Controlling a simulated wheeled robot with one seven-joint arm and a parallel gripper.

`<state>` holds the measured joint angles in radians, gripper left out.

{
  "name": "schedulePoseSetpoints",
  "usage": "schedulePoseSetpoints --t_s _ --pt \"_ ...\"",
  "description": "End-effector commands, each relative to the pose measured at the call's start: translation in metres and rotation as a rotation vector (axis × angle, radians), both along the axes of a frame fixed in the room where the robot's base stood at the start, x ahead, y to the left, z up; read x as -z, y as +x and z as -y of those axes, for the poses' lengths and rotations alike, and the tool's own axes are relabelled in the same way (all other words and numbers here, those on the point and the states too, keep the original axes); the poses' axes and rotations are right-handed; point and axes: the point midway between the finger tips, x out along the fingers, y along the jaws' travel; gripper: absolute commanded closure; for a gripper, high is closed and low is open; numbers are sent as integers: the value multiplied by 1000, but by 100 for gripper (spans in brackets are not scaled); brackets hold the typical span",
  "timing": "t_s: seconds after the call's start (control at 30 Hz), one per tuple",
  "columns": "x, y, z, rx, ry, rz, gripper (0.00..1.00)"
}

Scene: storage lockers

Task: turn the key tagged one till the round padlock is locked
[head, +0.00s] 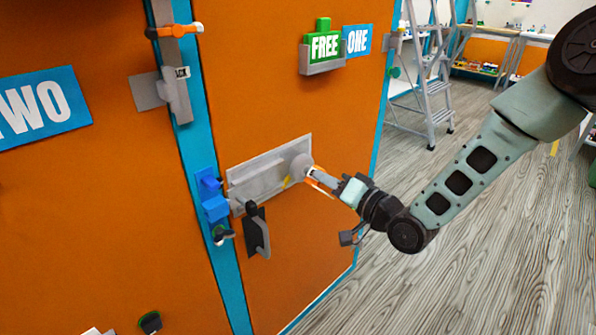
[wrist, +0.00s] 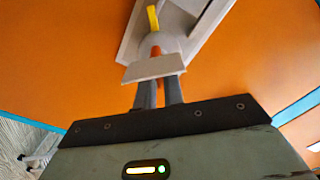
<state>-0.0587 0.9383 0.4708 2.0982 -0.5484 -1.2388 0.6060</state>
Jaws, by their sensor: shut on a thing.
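The round padlock (head: 300,165) is a pale grey disc at the right end of a grey plate on the orange door signed ONE. It also shows at the top of the wrist view (wrist: 172,43), with a yellow piece (wrist: 153,18) beyond it. My gripper (head: 313,175) is at the padlock, coming from the right. In the wrist view its two dark fingers are shut on a key (wrist: 156,52) with an orange part and a pale flat tag (wrist: 153,68). The orange part reaches the padlock; its tip is hidden. The tag's writing and whether the padlock is locked cannot be told.
The grey plate (head: 255,172) has a black handle (head: 257,232) below it and blue latch parts (head: 213,203) to its left. A green FREE sign (head: 324,46) is above. A stepladder (head: 430,85) stands behind on the right. The wooden floor (head: 480,240) there is clear.

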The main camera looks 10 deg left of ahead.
Motion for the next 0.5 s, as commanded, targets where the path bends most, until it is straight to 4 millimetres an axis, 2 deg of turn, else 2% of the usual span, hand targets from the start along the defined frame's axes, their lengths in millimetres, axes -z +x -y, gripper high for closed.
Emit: schedulePoseSetpoints --t_s 0.23,0.5 --pt "0 0 0 1 18 -24 100" --pt "0 1 1 2 213 -274 100"
